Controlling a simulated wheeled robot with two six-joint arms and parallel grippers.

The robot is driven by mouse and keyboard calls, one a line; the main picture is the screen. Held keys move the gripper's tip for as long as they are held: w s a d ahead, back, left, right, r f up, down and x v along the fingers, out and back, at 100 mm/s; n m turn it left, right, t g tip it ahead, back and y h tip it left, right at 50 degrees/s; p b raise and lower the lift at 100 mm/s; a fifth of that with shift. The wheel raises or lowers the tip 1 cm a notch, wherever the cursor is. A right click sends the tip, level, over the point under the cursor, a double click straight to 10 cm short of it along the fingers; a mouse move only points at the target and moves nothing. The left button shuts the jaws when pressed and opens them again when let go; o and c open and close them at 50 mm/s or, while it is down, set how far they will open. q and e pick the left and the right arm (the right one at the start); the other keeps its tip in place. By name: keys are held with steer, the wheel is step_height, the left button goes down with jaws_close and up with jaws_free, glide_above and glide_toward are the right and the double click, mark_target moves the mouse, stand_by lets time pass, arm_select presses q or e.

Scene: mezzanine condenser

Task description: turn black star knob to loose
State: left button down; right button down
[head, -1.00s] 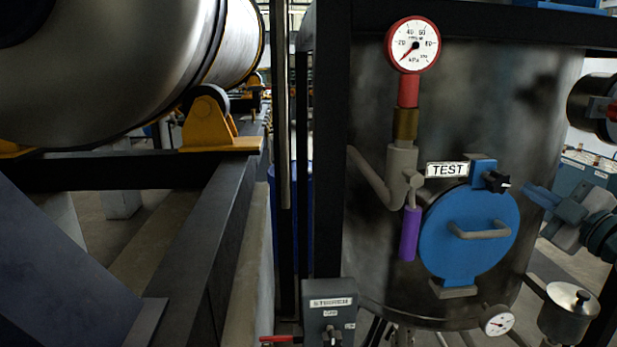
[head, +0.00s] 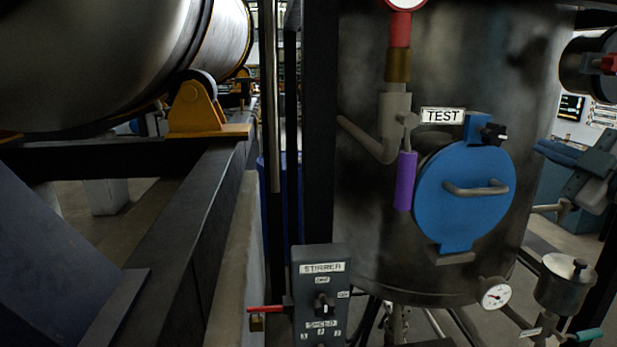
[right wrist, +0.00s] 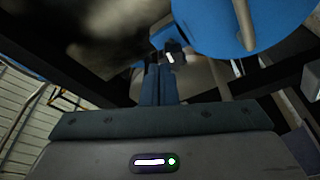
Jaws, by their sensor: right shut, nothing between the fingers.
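The black star knob (head: 493,133) sits at the top right of the round blue door (head: 462,198), on its blue clamp, with a white mark on its face. In the right wrist view the knob (right wrist: 174,54) is just beyond the fingertips. My right gripper (head: 540,149) is to the right of the knob, apart from it, with its fingers together and empty. The fingers also show in the right wrist view (right wrist: 158,72). My left gripper is not in view.
The door is on a grey metal tank (head: 400,240). A purple-handled valve (head: 405,180) and a TEST label (head: 442,116) are left of the knob. A stirrer box (head: 321,290) stands below left. A small dial gauge (head: 495,294) is below the door.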

mark_target(494, 134)
steer(key=w+a+n+h, duration=0.1)
steer(key=w+n+h, duration=0.3)
steer(key=n, duration=0.5)
steer(key=shift+w+a+r+g, duration=0.15)
steer(key=shift+w+r+g, duration=0.25)
steer(key=shift+w, duration=0.55)
stand_by(0.3)
steer(key=shift+a+b, duration=0.2)
steer(key=shift+b, duration=0.25)
stand_by(0.4)
stand_by(0.3)
